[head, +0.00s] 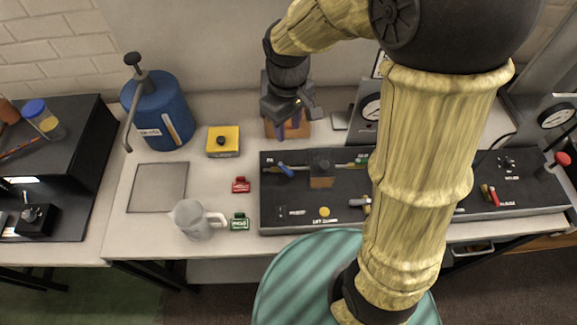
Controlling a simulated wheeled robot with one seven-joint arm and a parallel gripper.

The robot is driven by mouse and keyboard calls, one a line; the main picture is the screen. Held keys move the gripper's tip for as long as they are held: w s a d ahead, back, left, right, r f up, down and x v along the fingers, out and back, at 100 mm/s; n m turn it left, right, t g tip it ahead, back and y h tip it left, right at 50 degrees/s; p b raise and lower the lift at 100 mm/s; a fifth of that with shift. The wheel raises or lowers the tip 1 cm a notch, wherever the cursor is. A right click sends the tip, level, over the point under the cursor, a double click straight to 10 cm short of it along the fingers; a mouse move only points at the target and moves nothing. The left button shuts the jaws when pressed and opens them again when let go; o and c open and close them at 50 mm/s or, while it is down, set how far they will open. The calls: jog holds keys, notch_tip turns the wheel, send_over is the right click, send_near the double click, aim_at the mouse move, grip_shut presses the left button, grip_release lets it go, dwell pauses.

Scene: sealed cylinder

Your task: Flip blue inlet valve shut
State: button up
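The blue valve handle (285,170) sits at the left end of a thin pipe near the back edge of the black panel (285,222). It is a small lever lying slanted across the pipe line. My gripper (289,112) hangs behind the panel, above and beyond the blue handle in the picture, and apart from it. Its dark fingers overlap a brown block with purple parts (298,130), so their opening is not clear. My yellow arm hides part of the panel's middle.
Left of the panel are a red tag (241,185), a green tag (240,221), a clear mug (192,220), a yellow box (222,141) and a blue pump canister (165,112). A gauge (370,107) stands behind the panel. A grey mat (157,187) lies bare.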

aim_at(289, 171)
notch_tip(289, 171, down, 18)
jog(key=shift+r+p, duration=0.25)
jog(key=shift+p, duration=0.5)
jog(key=shift+c, duration=0.3)
grip_shut()
